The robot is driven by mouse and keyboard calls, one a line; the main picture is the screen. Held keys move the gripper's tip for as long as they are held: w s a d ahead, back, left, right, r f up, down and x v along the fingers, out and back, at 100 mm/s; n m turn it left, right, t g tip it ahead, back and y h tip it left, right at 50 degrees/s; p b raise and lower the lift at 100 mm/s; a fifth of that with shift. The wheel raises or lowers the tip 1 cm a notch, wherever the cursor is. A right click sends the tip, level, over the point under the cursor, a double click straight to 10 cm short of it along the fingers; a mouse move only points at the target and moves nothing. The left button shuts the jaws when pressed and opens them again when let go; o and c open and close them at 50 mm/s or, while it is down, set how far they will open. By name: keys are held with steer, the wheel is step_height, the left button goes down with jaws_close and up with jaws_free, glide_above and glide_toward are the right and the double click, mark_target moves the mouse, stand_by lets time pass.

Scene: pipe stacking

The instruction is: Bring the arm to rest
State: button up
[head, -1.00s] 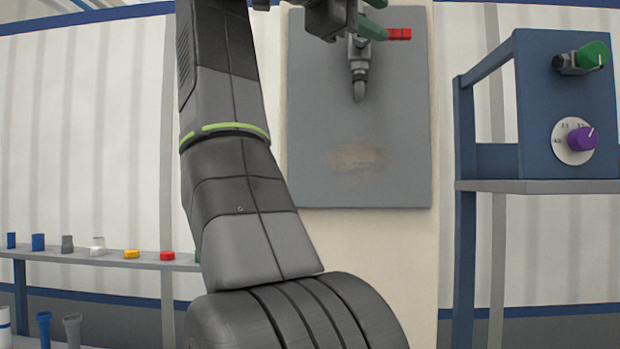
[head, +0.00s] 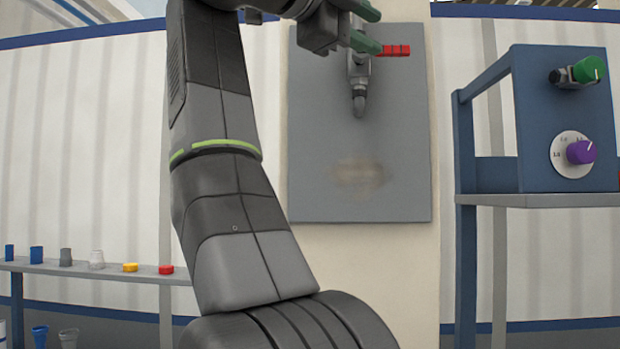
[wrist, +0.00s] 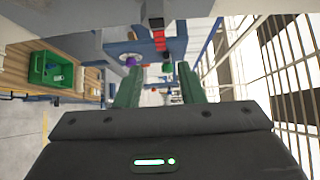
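My gripper (head: 372,28) is at the top of the head view, in front of the grey wall panel. In the wrist view its two green fingers (wrist: 160,68) stand apart with nothing between them. My arm rises from the bottom of the head view and bends over at the top. A tap with a red handle (head: 394,50) is on the panel, close beside the fingers in the picture. The red handle also shows beyond the fingertips in the wrist view (wrist: 159,40). I cannot tell whether a finger touches it.
The grey panel (head: 310,190) hangs on a pale column. A blue stand (head: 530,120) at right carries a green knob (head: 588,69) and a purple dial (head: 580,152). A shelf (head: 90,268) at left holds several small parts. A green crate (wrist: 50,70) shows in the wrist view.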

mark_target(408, 46)
steer(key=shift+p+x, duration=0.55)
steer(key=shift+x, duration=4.9)
steer(key=shift+a+r+n+t+b, duration=0.2)
steer(key=shift+a+n+t+b, duration=0.1)
steer(key=shift+t+b, duration=0.1)
steer(key=shift+d+r+n+h, duration=0.25)
steer(key=shift+r+n+h, duration=0.15)
steer(key=shift+a, duration=0.15)
steer(key=shift+s+r, duration=0.1)
steer(key=shift+s, duration=0.1)
